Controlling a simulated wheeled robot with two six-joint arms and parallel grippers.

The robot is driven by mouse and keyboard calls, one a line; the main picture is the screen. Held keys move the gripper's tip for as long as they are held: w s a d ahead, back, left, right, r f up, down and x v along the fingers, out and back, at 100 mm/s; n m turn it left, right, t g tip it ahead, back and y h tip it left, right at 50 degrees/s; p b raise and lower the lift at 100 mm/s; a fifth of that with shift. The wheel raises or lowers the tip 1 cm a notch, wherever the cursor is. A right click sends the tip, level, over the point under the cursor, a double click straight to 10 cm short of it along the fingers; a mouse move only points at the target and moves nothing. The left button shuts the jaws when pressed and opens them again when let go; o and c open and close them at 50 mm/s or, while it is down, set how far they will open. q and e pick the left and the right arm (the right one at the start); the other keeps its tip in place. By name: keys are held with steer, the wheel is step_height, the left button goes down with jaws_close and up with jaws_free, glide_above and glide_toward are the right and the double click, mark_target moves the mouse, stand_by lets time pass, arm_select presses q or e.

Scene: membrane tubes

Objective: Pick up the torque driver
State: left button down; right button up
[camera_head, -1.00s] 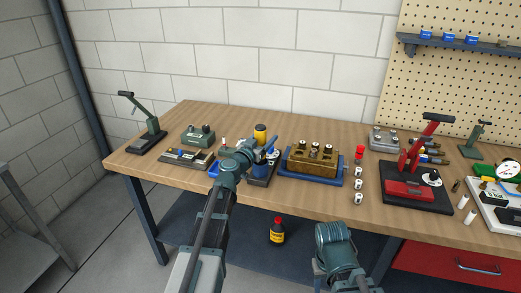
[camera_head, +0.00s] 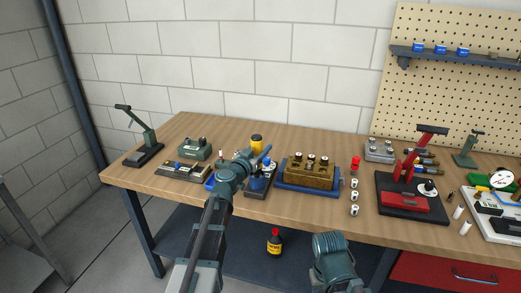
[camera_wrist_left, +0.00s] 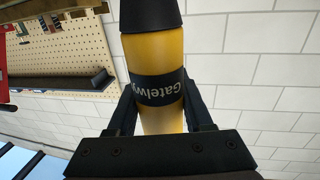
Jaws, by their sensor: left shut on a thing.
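The torque driver appears to be the yellow cylinder with a dark end and a dark lettered band (camera_wrist_left: 155,55), seen close up in the left wrist view. The fingers of my left gripper (camera_wrist_left: 160,105) lie on both sides of it and are shut on it. In the head view the yellow body (camera_head: 257,142) stands upright just beyond my left gripper (camera_head: 257,155), over the back of the bench. Its lower part is hidden by the gripper and wrist, so I cannot tell whether it touches anything below. My right arm shows at the bottom, but its gripper is out of frame.
A brass block on a blue base (camera_head: 282,184) stands close to the right of my left gripper. A red press (camera_head: 403,200) and several white cylinders are farther right. A green fixture (camera_head: 194,150) stands to the left. Bare bench top (camera_head: 205,127) shows at the back left.

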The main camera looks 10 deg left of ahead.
step_height(320, 180, up, 9)
steer(key=p, duration=0.8)
steer(key=shift+f, duration=0.15)
